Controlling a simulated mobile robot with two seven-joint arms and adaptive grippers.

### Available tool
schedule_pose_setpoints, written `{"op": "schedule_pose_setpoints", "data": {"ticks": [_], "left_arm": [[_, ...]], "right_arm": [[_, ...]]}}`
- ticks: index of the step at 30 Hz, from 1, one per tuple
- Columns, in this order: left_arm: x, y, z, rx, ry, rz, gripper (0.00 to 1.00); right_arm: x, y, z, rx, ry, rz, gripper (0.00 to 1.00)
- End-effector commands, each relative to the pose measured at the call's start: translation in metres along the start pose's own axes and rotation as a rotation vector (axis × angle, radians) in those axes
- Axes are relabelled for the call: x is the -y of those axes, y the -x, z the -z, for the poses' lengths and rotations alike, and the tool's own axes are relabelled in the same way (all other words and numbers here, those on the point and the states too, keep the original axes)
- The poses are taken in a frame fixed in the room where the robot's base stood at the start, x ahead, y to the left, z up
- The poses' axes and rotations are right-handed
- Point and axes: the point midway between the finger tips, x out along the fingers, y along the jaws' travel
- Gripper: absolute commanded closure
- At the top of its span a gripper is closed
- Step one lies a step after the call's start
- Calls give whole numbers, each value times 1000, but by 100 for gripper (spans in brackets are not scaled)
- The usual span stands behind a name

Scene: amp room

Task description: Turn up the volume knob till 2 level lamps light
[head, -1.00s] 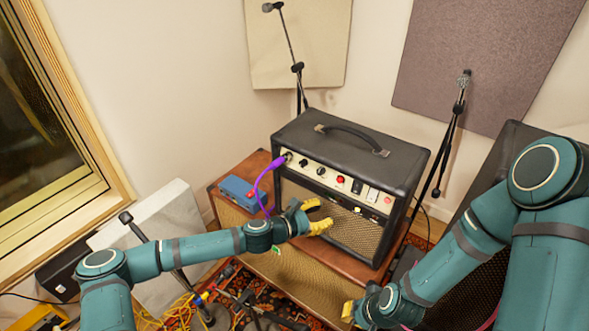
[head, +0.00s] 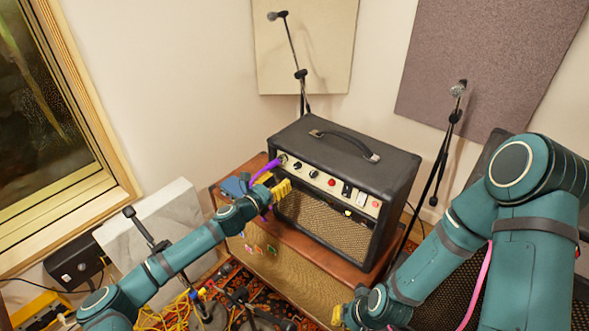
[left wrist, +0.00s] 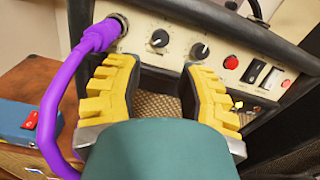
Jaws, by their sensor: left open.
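The black amp (head: 340,150) stands on a brown speaker cabinet. Its cream panel carries two black knobs, a left knob (left wrist: 159,38) and a right knob (left wrist: 200,51); their labels are too small to read. My left gripper (left wrist: 154,68) is open and empty in front of the panel. The left knob shows beyond the gap between its fingers, apart from them; the right knob is just past the right fingertip. A small lamp (left wrist: 238,104) below the panel glows yellow; I cannot tell about those beside it. My right gripper (head: 340,315) is low at the bottom edge, its fingers mostly hidden.
A purple cable (left wrist: 62,90) plugs into the jack left of the knobs and loops down beside my left finger. A red light (left wrist: 231,62) and switches (left wrist: 262,75) are right of the knobs. A blue pedal (head: 235,186) sits left of the amp. Microphone stands are behind.

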Motion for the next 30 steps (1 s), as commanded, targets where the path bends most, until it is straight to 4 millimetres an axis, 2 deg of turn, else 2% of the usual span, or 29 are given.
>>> {"op": "schedule_pose_setpoints", "data": {"ticks": [1, 6, 12, 18, 27, 28, 30], "left_arm": [[1, -12, 0, 0, 0, 1, 62], [1, -44, 0, 0, -1, 1, 62], [1, -71, 0, 0, 0, 1, 62], [0, -82, 0, 0, 0, 0, 62], [0, -83, 0, 0, -1, 0, 62], [0, -83, 0, 0, -1, 0, 66], [0, -83, 0, 0, -1, 0, 90]], "right_arm": [[0, 0, 0, 0, 0, 0, 100], [0, 1, 0, 0, 0, 0, 100], [0, 1, 0, 0, 0, 0, 100], [0, 0, 0, 0, 0, 0, 100], [0, 0, 0, 0, 0, 0, 100], [0, 0, 0, 0, 0, 0, 100], [0, 0, 0, 0, 0, 0, 100]]}}
